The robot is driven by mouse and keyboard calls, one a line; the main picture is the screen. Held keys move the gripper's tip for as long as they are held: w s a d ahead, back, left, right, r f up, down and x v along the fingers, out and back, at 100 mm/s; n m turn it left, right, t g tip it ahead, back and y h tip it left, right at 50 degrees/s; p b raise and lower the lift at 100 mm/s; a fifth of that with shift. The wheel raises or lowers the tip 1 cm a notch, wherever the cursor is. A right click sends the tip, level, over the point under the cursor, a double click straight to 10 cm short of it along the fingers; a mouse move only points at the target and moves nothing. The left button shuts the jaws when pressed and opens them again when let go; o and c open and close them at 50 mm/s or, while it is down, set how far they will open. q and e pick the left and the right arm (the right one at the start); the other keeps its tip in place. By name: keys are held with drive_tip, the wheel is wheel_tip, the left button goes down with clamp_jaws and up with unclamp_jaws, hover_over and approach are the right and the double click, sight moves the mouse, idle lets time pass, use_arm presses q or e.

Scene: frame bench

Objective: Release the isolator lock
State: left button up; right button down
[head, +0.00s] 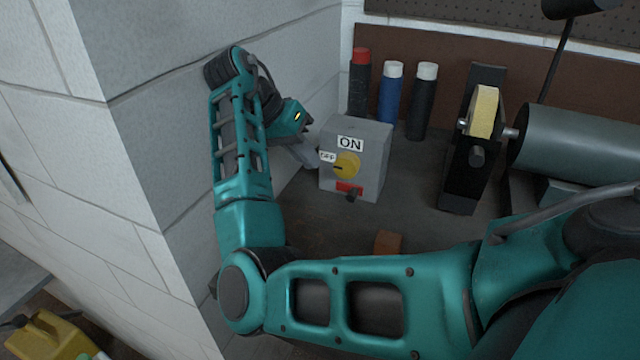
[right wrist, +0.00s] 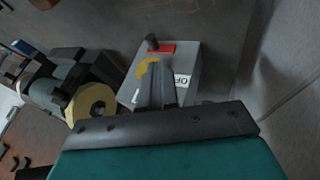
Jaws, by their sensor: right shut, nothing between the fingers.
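The isolator is a grey box (head: 374,150) on the bench against the wall. Its face has a yellow knob (head: 348,163), an ON label (head: 350,144) above and an OFF label (head: 328,156) at its left. Below the knob is a red strip (head: 346,187) with a dark peg (head: 353,195) sticking out. My right gripper (head: 314,162) is shut and empty, at the left side of the box near the OFF label. In the right wrist view, its fingers (right wrist: 155,68) overlap the yellow knob (right wrist: 148,67); contact cannot be told. My left gripper is not in view.
A bench grinder (head: 570,142) with a pale wheel (head: 483,112) is at the right. A small brown block (head: 388,242) lies in front. The block wall (head: 290,75) is close at the left.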

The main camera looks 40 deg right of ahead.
approach(347, 192)
drive_tip(key=f, duration=0.1)
drive_tip(key=s+f, duration=0.2)
drive_tip(key=shift+d+f, duration=0.2)
drive_tip(key=shift+f, duration=0.1)
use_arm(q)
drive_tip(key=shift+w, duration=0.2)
use_arm(e)
drive_tip(key=shift+x, duration=0.75)
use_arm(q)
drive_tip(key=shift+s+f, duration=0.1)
use_arm(e)
drive_tip(key=shift+w, duration=0.15)
